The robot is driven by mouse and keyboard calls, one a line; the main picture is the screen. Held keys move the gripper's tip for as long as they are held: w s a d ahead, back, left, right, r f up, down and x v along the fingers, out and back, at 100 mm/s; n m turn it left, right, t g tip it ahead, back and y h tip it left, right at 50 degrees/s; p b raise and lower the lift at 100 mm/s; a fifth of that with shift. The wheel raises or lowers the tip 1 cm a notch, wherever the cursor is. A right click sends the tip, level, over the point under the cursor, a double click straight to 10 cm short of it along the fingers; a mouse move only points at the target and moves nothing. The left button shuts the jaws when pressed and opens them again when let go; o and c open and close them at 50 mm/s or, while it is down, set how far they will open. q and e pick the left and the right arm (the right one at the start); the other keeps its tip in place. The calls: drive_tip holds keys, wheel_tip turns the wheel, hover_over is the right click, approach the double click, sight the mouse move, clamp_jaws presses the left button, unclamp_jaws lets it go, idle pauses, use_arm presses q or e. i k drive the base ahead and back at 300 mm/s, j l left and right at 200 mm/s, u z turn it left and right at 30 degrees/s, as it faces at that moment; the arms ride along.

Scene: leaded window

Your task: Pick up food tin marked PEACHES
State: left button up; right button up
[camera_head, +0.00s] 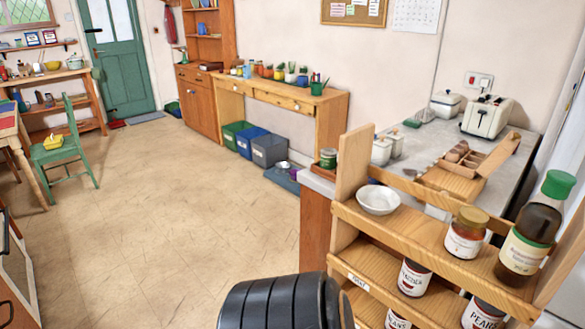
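A wooden shelf rack (341,215) stands at the right. On its lower shelf, at the bottom edge of the view, is a tin (483,316) whose partly hidden label starts with "PEA"; I cannot tell whether it says PEACHES. A tin with a white label and dark lettering (414,279) stands left of it, partly hidden by the shelf edge. Another tin, whose label seems to read BEANS (397,320), shows lower down, cut off by the frame. Neither of my grippers is in view. A black ribbed part of my own body shows at the bottom centre.
The rack's top shelf holds a white bowl (378,199), a jar (466,234) and a dark bottle with a green cap (535,228). Behind it is a counter with a toaster (486,118). The floor (150,220) at left is open.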

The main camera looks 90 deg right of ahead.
sight(414, 279)
drive_tip(key=z, duration=2.55)
drive_tip(key=i+j+z, duration=0.1)
drive_tip(key=z, duration=0.35)
drive_tip(key=j+z, duration=0.35)
drive_tip(key=z, duration=0.15)
drive_tip(key=j+z, duration=0.25)
drive_tip(key=z, duration=0.2)
drive_tip(key=j+z, duration=0.3)
drive_tip(key=z, duration=0.15)
